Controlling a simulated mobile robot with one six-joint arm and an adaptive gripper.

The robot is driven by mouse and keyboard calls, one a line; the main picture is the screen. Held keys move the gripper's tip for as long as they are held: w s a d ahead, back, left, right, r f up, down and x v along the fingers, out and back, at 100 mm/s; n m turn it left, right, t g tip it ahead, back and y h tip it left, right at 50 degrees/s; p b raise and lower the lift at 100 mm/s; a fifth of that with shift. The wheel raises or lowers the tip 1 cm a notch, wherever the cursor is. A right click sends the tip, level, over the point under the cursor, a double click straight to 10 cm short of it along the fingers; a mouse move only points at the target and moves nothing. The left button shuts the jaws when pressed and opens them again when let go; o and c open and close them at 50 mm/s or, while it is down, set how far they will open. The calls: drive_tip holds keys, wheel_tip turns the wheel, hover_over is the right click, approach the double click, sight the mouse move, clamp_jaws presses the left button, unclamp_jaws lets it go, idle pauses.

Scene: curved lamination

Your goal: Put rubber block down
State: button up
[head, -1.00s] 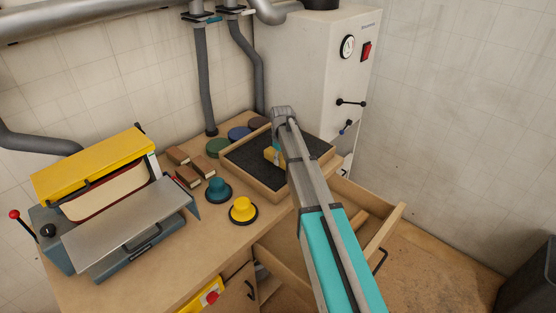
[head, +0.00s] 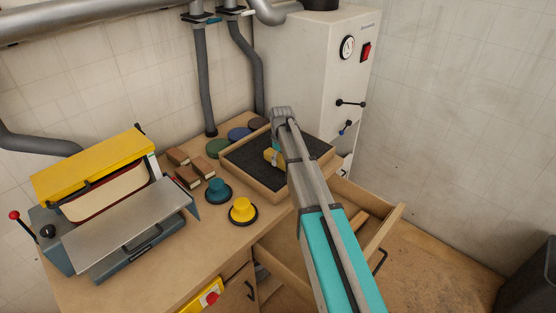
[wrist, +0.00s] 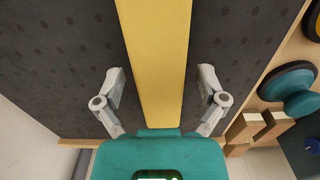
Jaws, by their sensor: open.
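A long yellow block (wrist: 156,60), seemingly the rubber block, lies along the dark dotted mat of a wooden-rimmed tray (head: 262,190). In the head view a small yellow part of it (head: 269,155) shows beside my arm; the rest is hidden. In the wrist view my gripper (wrist: 160,92) is open, with one finger on each side of the block. Gaps show between both fingers and the block's sides. The block's far end runs out of the wrist view, and its near end meets the teal gripper body in the picture.
A teal knob-shaped piece (head: 218,190) and a yellow one (head: 243,209) stand left of the tray. Several brown blocks (head: 187,177) and round discs (head: 217,147) lie near it. An open drawer (head: 385,232) juts out below right. A white cabinet (head: 310,65) stands behind.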

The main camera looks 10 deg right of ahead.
sight(281, 158)
wheel_tip(281, 158, up, 12)
drive_tip(key=p, duration=1.1)
drive_tip(key=shift+p, duration=0.3)
idle(0.4)
drive_tip(key=s+a+m, duration=0.1)
drive_tip(key=s+m, duration=0.6)
drive_tip(key=s, duration=2.1)
drive_tip(key=shift+s+a, duration=0.2)
drive_tip(key=shift+s, duration=0.2)
